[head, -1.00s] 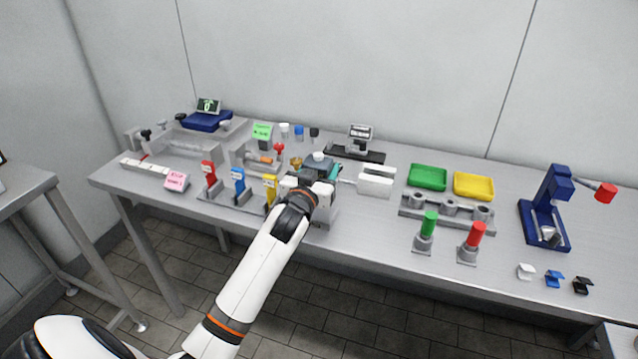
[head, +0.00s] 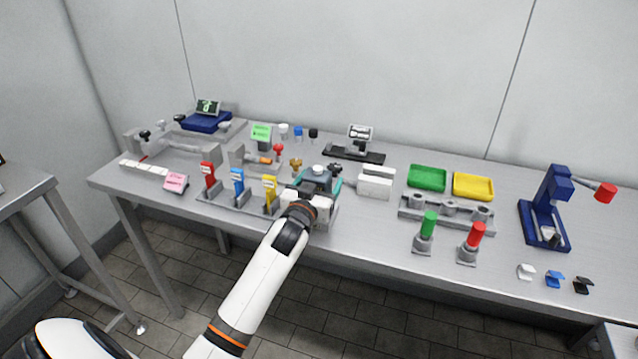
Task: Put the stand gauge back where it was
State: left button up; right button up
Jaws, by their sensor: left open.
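I cannot tell for certain which thing is the stand gauge. Red (head: 208,174), blue (head: 238,182) and yellow (head: 269,190) tagged pieces stand upright in a row on a grey rack (head: 223,203). A grey and teal device (head: 318,178) with a round top stands right of the yellow piece. My left gripper (head: 312,196) is at the near side of this device, seen from behind. It is open; its fingertips are mostly hidden by its own body, so contact cannot be told. A dark gauge on a stand (head: 359,141) is at the back. My right gripper is out of view.
A white block (head: 375,183) stands close to the right of the device. Green (head: 428,178) and yellow (head: 473,186) trays lie behind a grey holed block (head: 445,210). Green- and red-topped cylinders (head: 476,236) stand in front. A blue press (head: 547,215) is at right.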

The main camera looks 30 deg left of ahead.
pick_arm(q)
jog(key=shift+r, duration=0.2)
jog(key=shift+s+f, duration=0.15)
jog(key=shift+s, duration=0.2)
jog(key=v, duration=1.1)
jog(key=shift+d, duration=0.2)
jog(key=shift+s, duration=0.15)
